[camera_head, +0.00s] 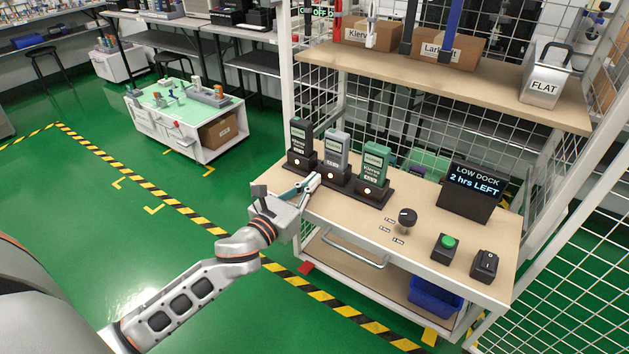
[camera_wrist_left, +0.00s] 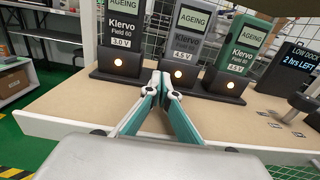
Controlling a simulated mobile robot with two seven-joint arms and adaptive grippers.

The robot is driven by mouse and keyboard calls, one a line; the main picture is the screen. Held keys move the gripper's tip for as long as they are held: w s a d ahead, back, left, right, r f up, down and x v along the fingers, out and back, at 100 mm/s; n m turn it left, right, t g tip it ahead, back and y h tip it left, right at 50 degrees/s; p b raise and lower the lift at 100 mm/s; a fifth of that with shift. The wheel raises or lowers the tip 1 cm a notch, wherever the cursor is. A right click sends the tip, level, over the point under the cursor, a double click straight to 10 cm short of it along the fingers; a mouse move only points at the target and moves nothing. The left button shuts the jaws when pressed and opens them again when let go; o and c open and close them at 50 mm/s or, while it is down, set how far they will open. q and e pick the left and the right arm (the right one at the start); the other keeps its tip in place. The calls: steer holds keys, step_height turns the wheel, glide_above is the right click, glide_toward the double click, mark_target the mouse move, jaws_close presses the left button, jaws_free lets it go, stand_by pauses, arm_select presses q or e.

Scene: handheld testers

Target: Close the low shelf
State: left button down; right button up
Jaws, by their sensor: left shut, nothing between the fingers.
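The low shelf (camera_head: 330,212) is a wooden board in a white frame, with a pale bar handle (camera_head: 355,250) below its front edge. Whether it is pulled out I cannot tell. On it stand a black tester (camera_head: 300,140), a grey tester (camera_head: 336,152) and a green tester (camera_head: 373,165) in docks with lit lamps; all read AGEING in the left wrist view. My left gripper (camera_head: 308,184) is shut and empty over the shelf's left front edge, in front of the docks. In the left wrist view its fingertips (camera_wrist_left: 161,84) meet before the grey tester's dock. My right gripper is not in view.
A LOW DOCK display (camera_head: 474,185) reads 2 hrs LEFT. A black knob (camera_head: 407,216), green button (camera_head: 446,243) and black switch (camera_head: 485,263) stand at the right. A blue bin (camera_head: 435,295) sits underneath. An upper shelf (camera_head: 450,82) overhangs the back.

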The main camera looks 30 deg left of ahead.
arm_select(q)
steer(key=shift+w, duration=0.45)
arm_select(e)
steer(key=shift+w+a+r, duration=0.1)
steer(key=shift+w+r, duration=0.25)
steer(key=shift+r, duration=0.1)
